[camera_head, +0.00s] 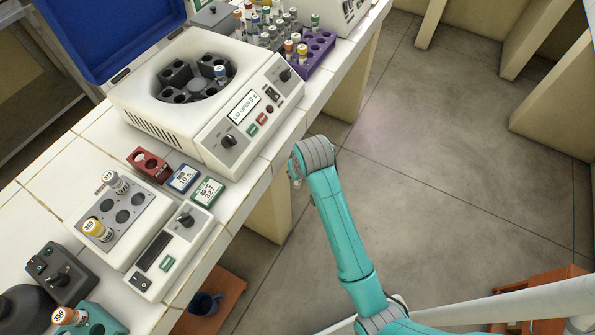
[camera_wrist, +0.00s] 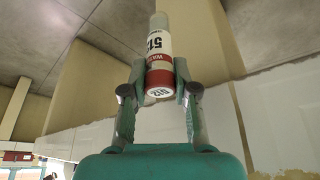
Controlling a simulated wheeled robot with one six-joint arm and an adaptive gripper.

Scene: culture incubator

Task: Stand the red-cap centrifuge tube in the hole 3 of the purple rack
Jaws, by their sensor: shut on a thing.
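The red-cap centrifuge tube (camera_wrist: 159,45) is in the wrist view, with a white body, dark print and its red cap towards the camera. My gripper (camera_wrist: 159,76) is shut on it near the cap end. In the head view my wrist is beside the bench's front edge, over the floor; my fingers and the held tube are mostly hidden there. The purple rack (camera_head: 325,58) stands at the back right of the bench, apart from my gripper. It has several open holes and some tubes at its left side and far end. I cannot read its hole numbers.
A white centrifuge (camera_head: 165,115) with its blue lid (camera_head: 110,30) raised stands left of the purple rack. A dry block (camera_head: 130,245), small timers (camera_head: 206,192) and a red block (camera_head: 148,163) are nearer.

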